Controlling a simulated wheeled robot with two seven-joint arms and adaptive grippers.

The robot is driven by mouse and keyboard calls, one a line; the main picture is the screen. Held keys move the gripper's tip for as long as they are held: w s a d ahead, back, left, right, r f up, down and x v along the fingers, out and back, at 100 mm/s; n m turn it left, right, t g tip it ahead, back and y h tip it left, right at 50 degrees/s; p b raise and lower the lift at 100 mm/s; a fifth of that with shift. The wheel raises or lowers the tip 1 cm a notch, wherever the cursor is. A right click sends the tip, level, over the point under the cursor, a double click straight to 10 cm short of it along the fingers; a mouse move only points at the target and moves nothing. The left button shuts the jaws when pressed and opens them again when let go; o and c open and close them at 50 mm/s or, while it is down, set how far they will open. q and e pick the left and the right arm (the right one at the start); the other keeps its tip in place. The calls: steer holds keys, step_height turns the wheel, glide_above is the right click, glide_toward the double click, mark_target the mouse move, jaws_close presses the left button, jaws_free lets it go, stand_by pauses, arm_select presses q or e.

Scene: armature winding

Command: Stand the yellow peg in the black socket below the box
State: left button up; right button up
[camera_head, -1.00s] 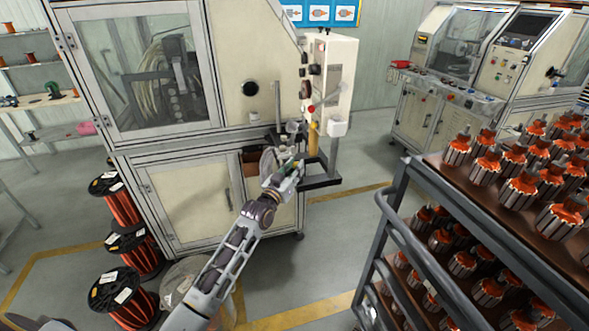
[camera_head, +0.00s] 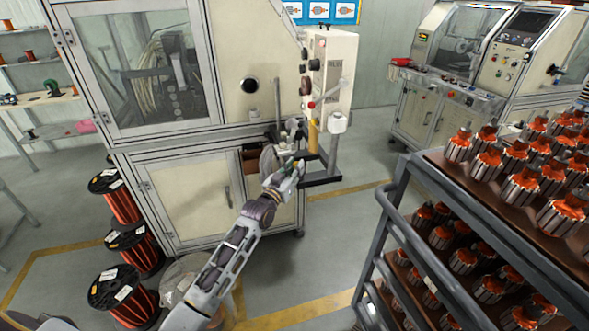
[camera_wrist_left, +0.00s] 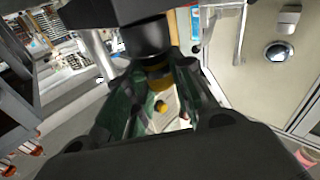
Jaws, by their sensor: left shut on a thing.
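My left gripper (camera_head: 297,167) reaches in at the front of the winding machine, below the white control box (camera_head: 330,62). In the head view an upright yellow cylinder (camera_head: 313,136) shows just above the fingertips, under the box. I cannot tell whether it is the same peg. A black cylindrical part (camera_wrist_left: 148,40) with a yellow-brown band below it is close ahead in the wrist view. The black socket cannot be made out clearly. My right gripper is out of view.
A grey rack (camera_head: 400,222) with several orange-wound armatures stands at the right. Copper wire spools (camera_head: 127,297) stand at the left. Floor between machine and rack is clear.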

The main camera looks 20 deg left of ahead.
arm_select(q)
steer(key=o, duration=1)
steer(key=shift+v, duration=6)
steer(key=shift+f, duration=0.1)
